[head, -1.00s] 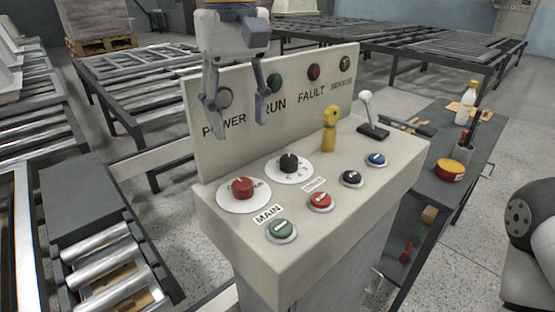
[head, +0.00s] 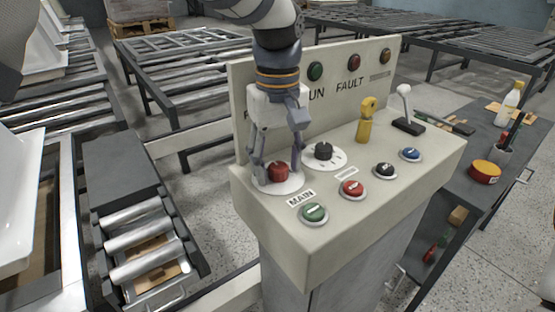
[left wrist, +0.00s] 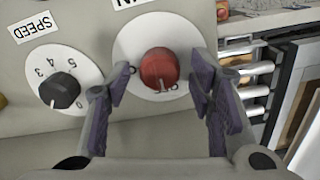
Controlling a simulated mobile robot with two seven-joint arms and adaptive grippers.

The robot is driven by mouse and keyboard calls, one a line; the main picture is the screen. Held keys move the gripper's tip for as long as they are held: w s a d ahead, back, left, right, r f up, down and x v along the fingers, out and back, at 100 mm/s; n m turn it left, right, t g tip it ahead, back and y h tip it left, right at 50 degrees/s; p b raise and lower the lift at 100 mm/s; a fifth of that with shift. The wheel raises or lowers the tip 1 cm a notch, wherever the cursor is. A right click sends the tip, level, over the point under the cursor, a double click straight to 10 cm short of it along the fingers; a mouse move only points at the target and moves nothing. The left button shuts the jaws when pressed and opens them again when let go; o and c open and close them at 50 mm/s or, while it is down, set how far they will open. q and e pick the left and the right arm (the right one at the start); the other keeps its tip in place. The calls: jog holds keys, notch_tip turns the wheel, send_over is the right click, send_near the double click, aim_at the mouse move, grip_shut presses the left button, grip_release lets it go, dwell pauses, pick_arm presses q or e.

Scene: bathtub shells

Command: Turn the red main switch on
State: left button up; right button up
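The red main switch (head: 278,172) is a round red knob on a white dial plate, at the near left of the console top, beside the MAIN label (head: 301,198). My left gripper (head: 277,170) points down over it with one finger on each side. In the left wrist view the red knob (left wrist: 160,68) lies between the open fingers (left wrist: 160,85), with gaps on both sides. Part of the dial's marking is hidden by the knob and fingers. My right gripper is not in view.
The black speed knob (head: 323,151) stands close to the right of the red one. A green button (head: 314,212), a red button (head: 351,188) and a yellow key-like piece (head: 365,120) are also on the console. The upright panel (head: 238,85) rises behind.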

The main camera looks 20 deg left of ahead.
pick_arm(q)
jog(key=c, duration=1.1)
jog(key=shift+o, duration=0.2)
jog(key=shift+m, duration=0.3)
jog(key=m, duration=0.3)
jog(key=shift+d+m, duration=0.1)
jog(key=shift+m, duration=0.3)
jog(key=m, duration=0.4)
jog(key=shift+w+m, duration=0.1)
jog(key=shift+m, duration=0.2)
jog(key=m, duration=0.4)
jog(key=shift+d, duration=0.15)
jog(key=m, duration=0.4)
jog(key=shift+m, duration=0.6)
